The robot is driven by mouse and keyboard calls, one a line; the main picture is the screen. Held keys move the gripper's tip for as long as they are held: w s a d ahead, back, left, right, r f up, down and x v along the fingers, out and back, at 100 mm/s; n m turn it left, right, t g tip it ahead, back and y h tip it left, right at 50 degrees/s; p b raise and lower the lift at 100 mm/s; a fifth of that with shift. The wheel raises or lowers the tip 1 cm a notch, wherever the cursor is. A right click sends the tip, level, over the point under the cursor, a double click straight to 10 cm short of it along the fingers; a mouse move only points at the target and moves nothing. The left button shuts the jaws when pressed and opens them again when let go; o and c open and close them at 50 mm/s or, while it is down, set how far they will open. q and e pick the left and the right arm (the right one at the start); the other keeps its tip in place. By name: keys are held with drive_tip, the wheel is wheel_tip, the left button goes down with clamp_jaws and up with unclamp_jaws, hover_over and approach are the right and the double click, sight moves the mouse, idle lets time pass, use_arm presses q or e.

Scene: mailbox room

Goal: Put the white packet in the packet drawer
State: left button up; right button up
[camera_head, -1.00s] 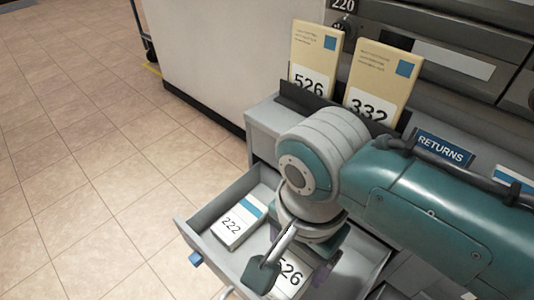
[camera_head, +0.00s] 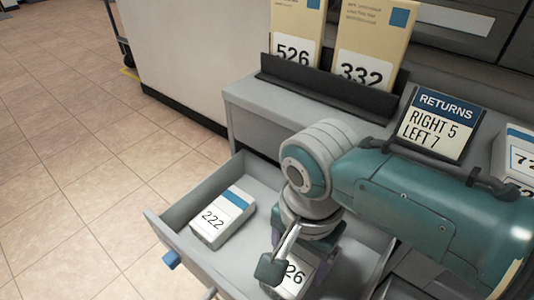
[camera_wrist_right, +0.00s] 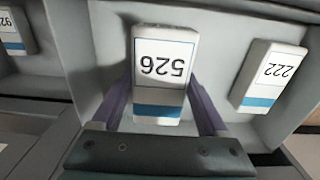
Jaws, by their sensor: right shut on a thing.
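A white packet marked 526 (camera_wrist_right: 162,68) with a blue band is between the purple fingers of my right gripper (camera_wrist_right: 160,105), which is shut on it. In the head view the same packet (camera_head: 293,276) shows partly below my right gripper, inside the open drawer (camera_head: 178,217); the arm hides much of it. I cannot tell whether it touches the drawer floor. Another white packet marked 222 (camera_head: 222,217) lies in the drawer to the left, and it shows at the right in the wrist view (camera_wrist_right: 270,75). My left gripper is not in view.
Two tan envelopes, 526 (camera_head: 295,35) and 332 (camera_head: 368,50), stand in a dark rack (camera_head: 330,92) behind the drawer. A RETURNS sign (camera_head: 436,122) reads RIGHT 5, LEFT 7. Another white packet (camera_head: 519,158) is at the right edge. Tiled floor lies left.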

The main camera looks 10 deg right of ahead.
drive_tip(key=o, duration=1.4)
